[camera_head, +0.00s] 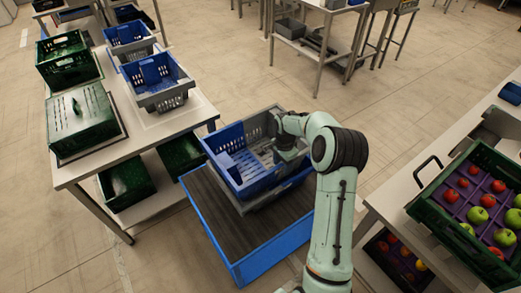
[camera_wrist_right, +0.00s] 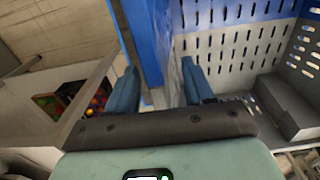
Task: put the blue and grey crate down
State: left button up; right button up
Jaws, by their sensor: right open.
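The blue and grey crate (camera_head: 236,161) is upright at the blue-framed conveyor (camera_head: 220,225), over its far end. Its left side is blue and its far right part grey. A grey edge shows below its front side; I cannot tell whether this is a second crate. My right gripper (camera_head: 287,152) is at the crate's right rim with its jaws open. In the right wrist view the crate's slotted inside (camera_wrist_right: 235,45) fills the upper right, and its wall runs up between the two apart fingers (camera_wrist_right: 160,80). My left gripper is not in view.
A table (camera_head: 180,122) at the left holds green crates (camera_head: 82,122) and blue and grey crates (camera_head: 157,80). At the right, a green crate of apples (camera_head: 440,205) stands on another table. A metal table (camera_head: 315,45) stands behind, with open floor between.

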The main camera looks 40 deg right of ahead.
jog(key=shift+s, duration=0.1)
grip_shut()
jog(key=shift+s+f, duration=0.1)
dwell(1.1)
